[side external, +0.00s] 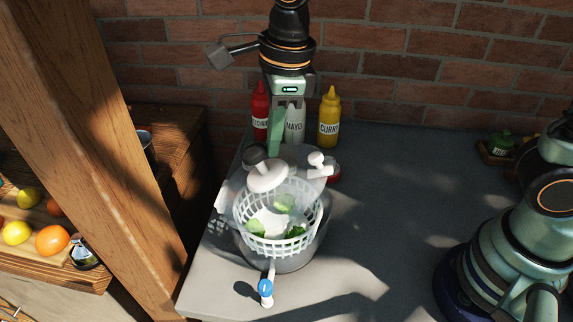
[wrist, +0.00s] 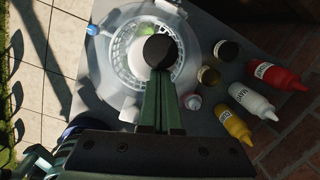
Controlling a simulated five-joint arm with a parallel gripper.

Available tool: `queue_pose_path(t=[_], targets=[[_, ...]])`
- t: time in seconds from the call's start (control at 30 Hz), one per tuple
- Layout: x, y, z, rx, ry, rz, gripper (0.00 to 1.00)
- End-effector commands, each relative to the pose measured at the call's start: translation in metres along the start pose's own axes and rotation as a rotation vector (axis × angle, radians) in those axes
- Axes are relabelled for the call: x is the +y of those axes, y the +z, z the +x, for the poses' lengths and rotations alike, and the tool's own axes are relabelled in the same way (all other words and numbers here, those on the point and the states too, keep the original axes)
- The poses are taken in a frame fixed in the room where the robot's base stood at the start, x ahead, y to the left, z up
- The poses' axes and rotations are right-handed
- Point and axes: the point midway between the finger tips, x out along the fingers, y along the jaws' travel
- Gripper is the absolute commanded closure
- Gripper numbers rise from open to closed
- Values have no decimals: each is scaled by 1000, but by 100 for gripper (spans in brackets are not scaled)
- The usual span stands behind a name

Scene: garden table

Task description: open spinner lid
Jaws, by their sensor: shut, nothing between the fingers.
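The salad spinner stands on the grey table in the side external view. Its clear bowl (side external: 285,262) holds a white slotted basket (side external: 247,222) with green leaves (side external: 254,228). The clear lid is hard to make out; its white hub (side external: 268,178) and dark knob (side external: 256,155) show above the back of the basket. I cannot tell how the lid sits on the rim. My gripper (side external: 274,153) is shut and empty, pointing down close beside the knob. In the wrist view, the knob (wrist: 159,50) is at the tips of my gripper (wrist: 157,72), and the basket (wrist: 122,55) lies beyond.
Ketchup (side external: 260,112), mayo (side external: 294,122) and curry (side external: 329,117) bottles stand close behind the spinner. A white, blue-tipped part (side external: 266,290) sticks out at its front. A wooden post (side external: 100,120) rises at left.

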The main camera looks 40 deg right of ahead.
Motion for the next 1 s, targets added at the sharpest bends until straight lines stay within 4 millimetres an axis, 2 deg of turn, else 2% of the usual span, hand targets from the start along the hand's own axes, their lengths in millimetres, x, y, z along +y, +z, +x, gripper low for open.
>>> queue_pose_path(t=[0.1, 0.4, 0.83, 1.0], targets=[[-3, 7, -4, -3, -1, -1, 100], [-5, 14, -7, -1, 0, 0, 100], [-5, 13, -7, -2, 0, 0, 100], [-6, 3, -7, -1, -2, 2, 100]])
